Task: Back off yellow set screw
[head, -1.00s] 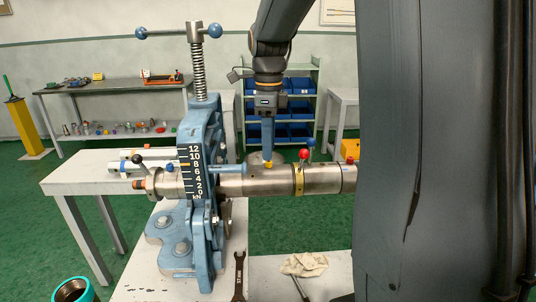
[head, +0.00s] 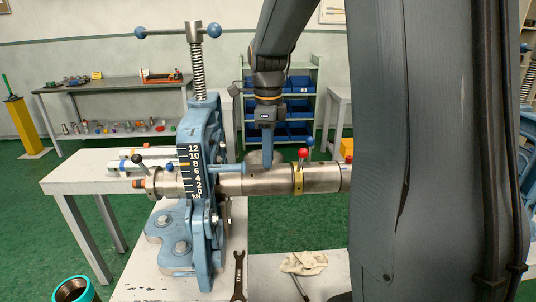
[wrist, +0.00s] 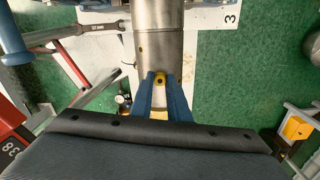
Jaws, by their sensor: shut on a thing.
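The yellow set screw (wrist: 160,79) shows in the wrist view between the two blue fingertips of my gripper (wrist: 160,84), on the side of the steel pipe (wrist: 158,48). The fingers are shut on the screw. In the head view my gripper (head: 268,158) points down onto the top of the pipe (head: 323,178), just right of the blue vise (head: 205,225). The screw is hidden behind the fingers there.
A red-knobbed lever (head: 303,153) and a blue-knobbed one (head: 310,141) stand up close right of my gripper. The vise's tall screw (head: 197,65) rises at left. A wrench (head: 239,278) and a rag (head: 303,263) lie on the bench below.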

